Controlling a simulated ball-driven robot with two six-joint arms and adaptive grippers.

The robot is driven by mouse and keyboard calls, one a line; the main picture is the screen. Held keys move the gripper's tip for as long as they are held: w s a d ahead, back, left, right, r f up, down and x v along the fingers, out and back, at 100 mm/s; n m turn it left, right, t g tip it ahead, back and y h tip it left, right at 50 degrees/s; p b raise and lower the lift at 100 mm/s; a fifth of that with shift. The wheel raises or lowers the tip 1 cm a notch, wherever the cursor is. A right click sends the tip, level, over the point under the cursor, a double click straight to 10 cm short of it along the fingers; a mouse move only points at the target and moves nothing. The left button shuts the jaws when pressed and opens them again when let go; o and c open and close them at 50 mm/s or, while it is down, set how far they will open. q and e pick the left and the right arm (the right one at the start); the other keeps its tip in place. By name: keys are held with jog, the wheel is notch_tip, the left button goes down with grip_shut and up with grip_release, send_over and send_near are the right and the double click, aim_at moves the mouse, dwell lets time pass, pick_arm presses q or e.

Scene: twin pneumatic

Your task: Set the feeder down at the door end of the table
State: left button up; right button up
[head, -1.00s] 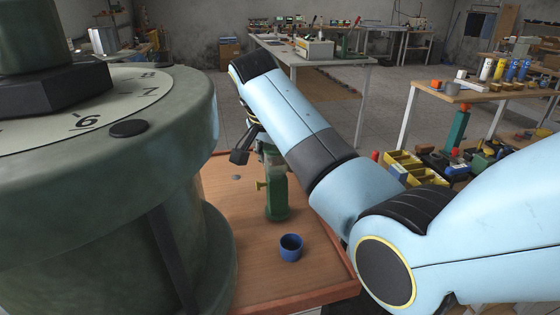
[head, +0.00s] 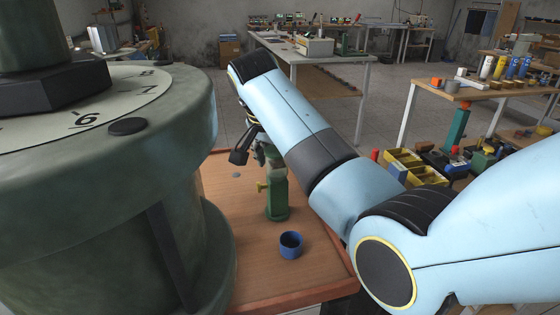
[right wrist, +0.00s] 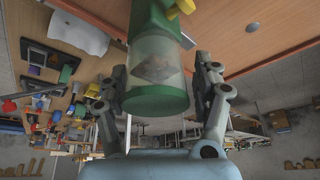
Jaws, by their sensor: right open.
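The feeder (head: 277,195) is a green cylinder with a clear window and a yellow knob. It stands upright on the brown table in the head view, partly hidden at the top by my right arm. In the right wrist view the feeder (right wrist: 158,65) is between the fingers of my right gripper (right wrist: 160,75), with a finger on each side. The fingers are spread and look apart from it. In the head view only a dark part of my right gripper (head: 246,145) shows beside the feeder's top. My left gripper is not in view.
A blue cup (head: 291,245) stands on the wooden table (head: 250,275) in front of the feeder. A large green drum with a numbered dial (head: 185,120) fills the left. A side table (head: 470,95) with bottles and a yellow bin (head: 415,165) are at the right.

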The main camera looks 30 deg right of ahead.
jog(key=b+v, duration=0.1)
jog(key=v, duration=1)
jog(key=shift+a+r, duration=0.15)
jog(key=shift+r, duration=0.05)
jog(key=shift+s, duration=0.1)
